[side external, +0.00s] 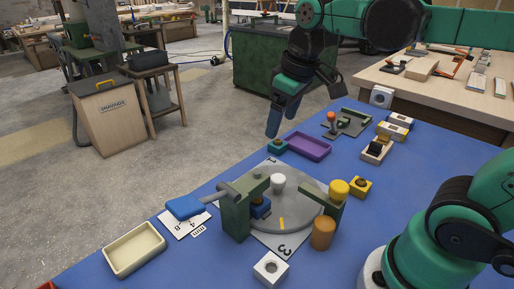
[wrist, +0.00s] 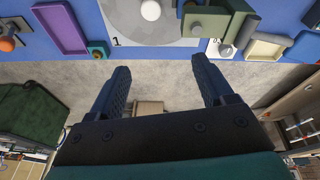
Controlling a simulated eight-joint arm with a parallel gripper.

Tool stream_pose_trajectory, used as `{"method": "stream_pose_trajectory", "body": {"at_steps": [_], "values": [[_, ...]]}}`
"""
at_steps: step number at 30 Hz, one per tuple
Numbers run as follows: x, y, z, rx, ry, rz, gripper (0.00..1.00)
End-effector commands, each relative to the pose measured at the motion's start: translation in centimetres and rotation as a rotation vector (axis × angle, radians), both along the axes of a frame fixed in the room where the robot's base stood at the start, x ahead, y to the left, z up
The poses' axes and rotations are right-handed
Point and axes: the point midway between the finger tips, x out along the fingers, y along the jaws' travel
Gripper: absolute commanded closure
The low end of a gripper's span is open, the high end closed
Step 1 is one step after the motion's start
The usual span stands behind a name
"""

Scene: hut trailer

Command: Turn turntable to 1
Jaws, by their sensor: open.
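The turntable is a grey disc (side external: 295,212) on a white numbered card (side external: 269,240), on the blue table. It carries a white knob (side external: 278,183) towards its far side. A yellow mark (side external: 281,223) lies on the near part of the disc, towards the printed 3. The printed 1 (side external: 270,162) is at the card's far corner. In the wrist view the disc (wrist: 165,28), white knob (wrist: 150,10) and printed 1 (wrist: 116,41) show at the top. My gripper (side external: 305,114) is open and empty, above the table's far edge, apart from the disc. It also shows in the wrist view (wrist: 160,70).
A purple tray (side external: 308,146) lies behind; a cream tray (side external: 134,250) is left.

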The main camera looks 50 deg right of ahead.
Motion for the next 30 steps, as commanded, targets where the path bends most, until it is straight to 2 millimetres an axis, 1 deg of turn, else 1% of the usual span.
{"method": "stream_pose_trajectory", "body": {"at_steps": [1, 8, 9, 12, 18, 26, 30], "values": [[0.5, -0.4, 0.0, -0.004, 0.047, 0.020, 0.26], [1.8, -2.0, -0.8, 0.005, 0.276, 0.137, 0.26], [1.6, -1.9, -2.1, 0.004, 0.269, 0.136, 0.26], [1.6, -1.9, -4.6, 0.004, 0.266, 0.135, 0.26], [1.6, -1.9, -8.1, 0.003, 0.264, 0.134, 0.26], [1.6, -1.8, -10.1, 0.004, 0.263, 0.133, 0.26], [1.6, -1.8, -11.7, 0.004, 0.263, 0.133, 0.26]]}}
